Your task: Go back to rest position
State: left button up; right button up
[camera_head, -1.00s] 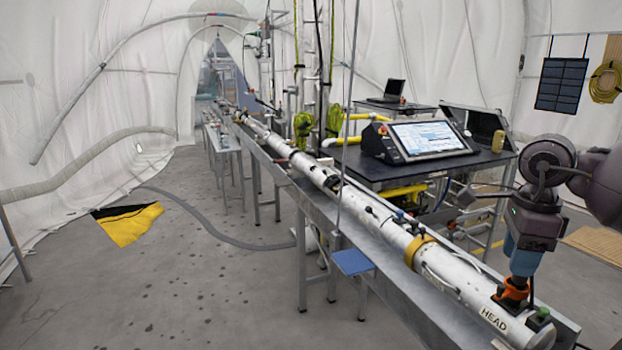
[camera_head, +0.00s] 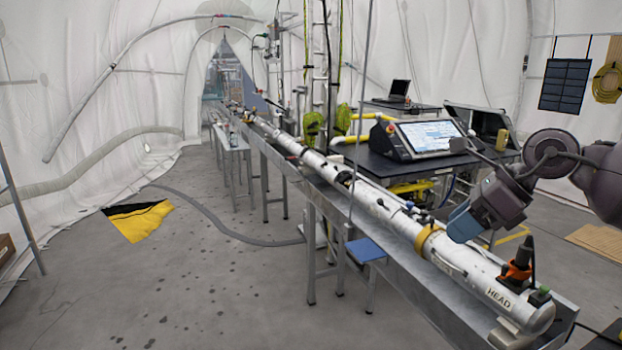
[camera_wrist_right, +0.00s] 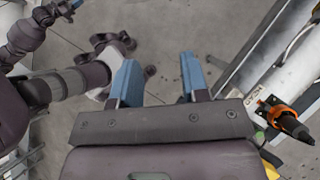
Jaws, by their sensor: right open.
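My right gripper (camera_head: 460,222) is raised above the long white tube (camera_head: 455,266) and tilted down to the left. Its blue fingers are apart and empty in the right wrist view (camera_wrist_right: 158,78). A black plug with an orange collar (camera_head: 518,268) stands upright on the tube, near the HEAD label. The gripper is clear of this plug, which also shows at the right of the right wrist view (camera_wrist_right: 285,118). My left gripper is not seen in the head view.
The tube lies along a metal bench (camera_head: 400,262). Behind it, a dark table (camera_head: 375,171) carries a tilted screen unit (camera_head: 430,137). A yellow and black mat (camera_head: 138,221) and a grey hose (camera_head: 215,226) lie on the floor. The left floor is mostly free.

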jog(key=w+a+r+m+t+y, duration=0.2)
jog(key=a+r+m+t+y, duration=0.2)
jog(key=a+m+y, duration=0.55)
jog(key=w+d+f+m+t+h, duration=0.1)
jog(key=d+f+m+t+h, duration=0.1)
jog(key=f+m+t, duration=0.55)
jog(key=w+d+f+m+t+h, duration=0.1)
jog(key=d+f+m+t+h, duration=0.2)
jog(key=m, duration=0.7)
jog(key=s+d+f+m+h, duration=0.2)
jog(key=s+f+m+h, duration=0.2)
jog(key=f+m, duration=0.45)
jog(key=s+d+f+m+h, duration=0.25)
jog(key=f+m+h, duration=0.2)
jog(key=f, duration=0.75)
jog(key=s+d+f+m+g+h, duration=0.1)
jog(key=s+f+m+g, duration=0.1)
jog(key=s+f, duration=0.6)
jog(key=s+d+f+m+g+h, duration=0.2)
jog(key=s+f, duration=0.7)
jog(key=s, duration=0.5)
jog(key=m+g, duration=0.1)
jog(key=m, duration=0.1)
jog(key=shift+f+m+g, duration=0.15)
jog(key=shift+m+g, duration=0.15)
jog(key=shift+g, duration=0.05)
